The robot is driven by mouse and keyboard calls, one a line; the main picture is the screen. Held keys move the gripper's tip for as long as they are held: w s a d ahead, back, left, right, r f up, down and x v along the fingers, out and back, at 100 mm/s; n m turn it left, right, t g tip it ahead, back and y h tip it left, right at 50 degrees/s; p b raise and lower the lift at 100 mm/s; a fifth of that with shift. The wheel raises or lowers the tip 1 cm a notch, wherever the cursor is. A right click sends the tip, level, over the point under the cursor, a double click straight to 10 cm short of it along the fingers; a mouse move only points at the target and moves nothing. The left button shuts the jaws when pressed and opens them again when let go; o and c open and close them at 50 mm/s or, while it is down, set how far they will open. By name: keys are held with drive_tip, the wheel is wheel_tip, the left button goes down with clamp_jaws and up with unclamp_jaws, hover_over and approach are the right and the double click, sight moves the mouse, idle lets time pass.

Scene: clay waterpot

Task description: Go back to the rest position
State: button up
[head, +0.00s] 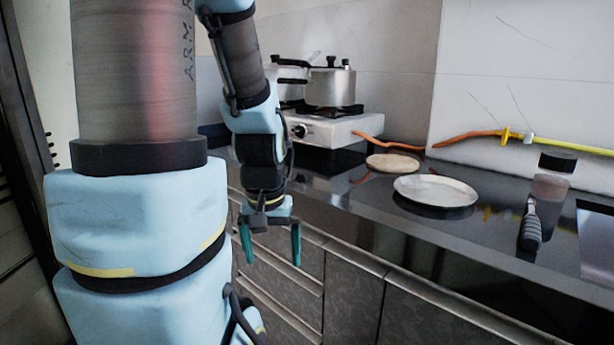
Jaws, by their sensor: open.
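My gripper (270,245) hangs at the end of my arm in the head view, left of the picture's middle. Its two teal fingers point down and stand apart, with nothing between them. It is in front of the counter's front edge, before the drawer and cabinet fronts. No clay waterpot shows in this view.
A dark counter (350,205) bears a white stove (335,130) with a metal pot (331,88), a round wooden board (392,163), a white plate (436,190), a jar with a dark lid (549,190) and a black-handled tool (530,228). An orange hose (465,136) runs behind. Cabinets (350,300) stand below.

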wheel_tip(320, 180, up, 16)
drive_tip(key=p, duration=1.5)
